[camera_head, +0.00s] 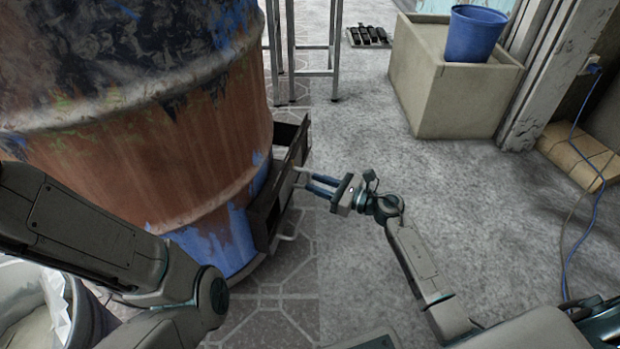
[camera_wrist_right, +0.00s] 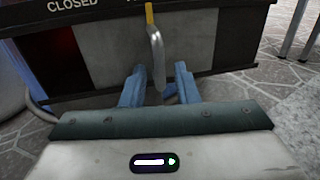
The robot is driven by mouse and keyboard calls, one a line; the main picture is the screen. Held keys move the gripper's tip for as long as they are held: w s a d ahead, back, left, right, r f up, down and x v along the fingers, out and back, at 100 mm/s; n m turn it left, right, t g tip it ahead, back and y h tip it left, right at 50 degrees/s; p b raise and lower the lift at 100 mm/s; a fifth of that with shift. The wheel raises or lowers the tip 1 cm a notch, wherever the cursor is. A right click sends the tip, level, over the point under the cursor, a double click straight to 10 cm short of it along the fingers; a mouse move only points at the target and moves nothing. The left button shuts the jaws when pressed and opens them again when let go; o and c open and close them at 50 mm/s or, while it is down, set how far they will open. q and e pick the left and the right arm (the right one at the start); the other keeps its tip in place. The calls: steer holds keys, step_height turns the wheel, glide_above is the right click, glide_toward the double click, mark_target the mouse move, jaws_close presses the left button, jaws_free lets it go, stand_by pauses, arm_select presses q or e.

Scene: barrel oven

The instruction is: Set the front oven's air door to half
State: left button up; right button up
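The front oven is a rusty, blue-stained barrel (camera_head: 190,150) at the left of the head view. Its air door (camera_head: 285,175) is a dark-framed box low on the barrel's right side. In the right wrist view the air door's pale plate (camera_wrist_right: 110,60) shows under a dark strip with the word CLOSED. A metal handle (camera_wrist_right: 157,60) with a yellow top hangs down in front of the plate. My right gripper (camera_head: 308,182) is open, and in the wrist view its two blue fingers (camera_wrist_right: 160,85) stand on either side of the handle's lower end. My left gripper is out of view.
A concrete planter block (camera_head: 450,90) with a blue bucket (camera_head: 474,35) stands at the back right. A metal stand (camera_head: 315,72) is behind the barrel. A white-lined bin (camera_head: 30,300) is at the lower left.

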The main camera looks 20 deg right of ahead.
steer(key=p+v, duration=0.2)
steer(key=v, duration=0.5)
steer(key=shift+s+d, duration=0.25)
steer(key=shift+d, duration=0.05)
